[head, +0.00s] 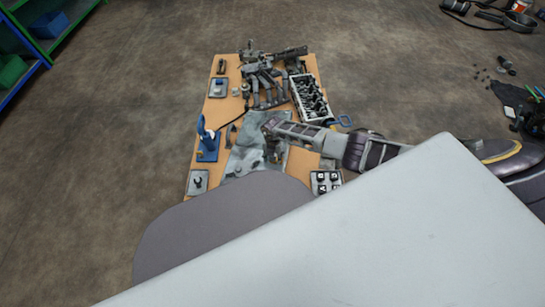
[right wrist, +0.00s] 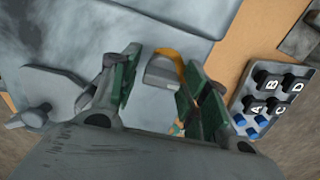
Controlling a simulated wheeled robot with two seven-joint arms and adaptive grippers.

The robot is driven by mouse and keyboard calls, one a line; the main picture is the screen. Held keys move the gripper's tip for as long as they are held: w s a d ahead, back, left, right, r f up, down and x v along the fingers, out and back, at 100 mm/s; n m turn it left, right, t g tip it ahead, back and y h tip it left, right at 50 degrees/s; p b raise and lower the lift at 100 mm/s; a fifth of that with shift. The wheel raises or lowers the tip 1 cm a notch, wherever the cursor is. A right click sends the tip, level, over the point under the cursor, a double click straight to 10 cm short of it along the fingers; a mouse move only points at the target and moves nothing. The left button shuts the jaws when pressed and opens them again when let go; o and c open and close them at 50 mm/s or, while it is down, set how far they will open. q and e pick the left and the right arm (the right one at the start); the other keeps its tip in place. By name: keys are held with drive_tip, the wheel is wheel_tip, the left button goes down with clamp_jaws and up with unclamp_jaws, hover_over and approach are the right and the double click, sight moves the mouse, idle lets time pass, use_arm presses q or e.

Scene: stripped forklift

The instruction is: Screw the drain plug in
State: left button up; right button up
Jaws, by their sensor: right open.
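In the head view my right gripper (head: 269,127) reaches in from the right over a grey sheet (head: 243,152) on the worktable. In the right wrist view its two green-padded fingers (right wrist: 160,92) stand apart. A small grey block-like part (right wrist: 162,70) with a yellow-orange curved edge shows in the gap, beyond the fingertips; no grip on it shows. A grey tray (right wrist: 238,106) with black pieces lettered A, B, C and D and smaller blue pieces lies right of the fingers. I cannot tell which part is the drain plug. My left gripper is not in view.
A blue stand (head: 207,150) is on the table's left side. A box of dark parts (head: 310,98) and a grey mechanism (head: 265,80) fill the far end. A grey plate (right wrist: 55,90) with a knob lies left of the fingers. Bare tabletop (head: 301,162) shows near the tray.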

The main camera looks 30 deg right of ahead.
drive_tip(key=shift+r+p, duration=2.1)
drive_tip(key=shift+r, duration=0.15)
drive_tip(key=o, duration=0.6)
drive_tip(key=shift+c, duration=0.2)
drive_tip(key=shift+r, duration=0.15)
wheel_tip(320, 180, up, 12)
drive_tip(key=shift+f, duration=0.2)
